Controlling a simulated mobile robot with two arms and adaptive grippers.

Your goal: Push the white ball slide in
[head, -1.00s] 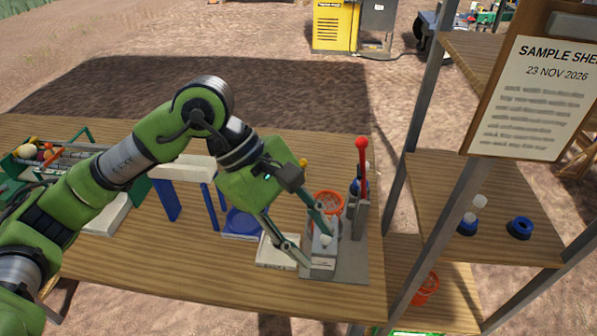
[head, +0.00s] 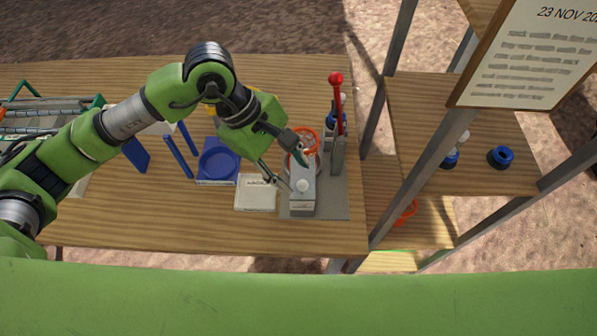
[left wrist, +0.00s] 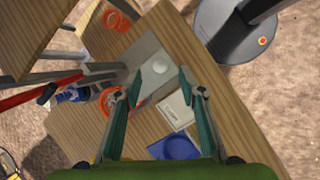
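The white ball (head: 302,185) sits on top of a pale grey block-like slide (head: 302,203) on a grey base plate (head: 336,206). The slide lies at the front right of the wooden table. My left gripper (head: 288,168) is open and empty, just behind and above the ball, with its fingers apart from each other. In the left wrist view the white ball (left wrist: 158,92) shows between and beyond the open fingers of the left gripper (left wrist: 160,80). I cannot tell how far in the slide is. My right gripper is not in view.
An orange hoop (head: 306,138) and a red-topped lever (head: 336,80) stand behind the slide. A white labelled plate (head: 256,194) and a blue tray (head: 202,181) lie to its left. A metal-framed shelf (head: 480,110) stands to the right. The front left table area is clear.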

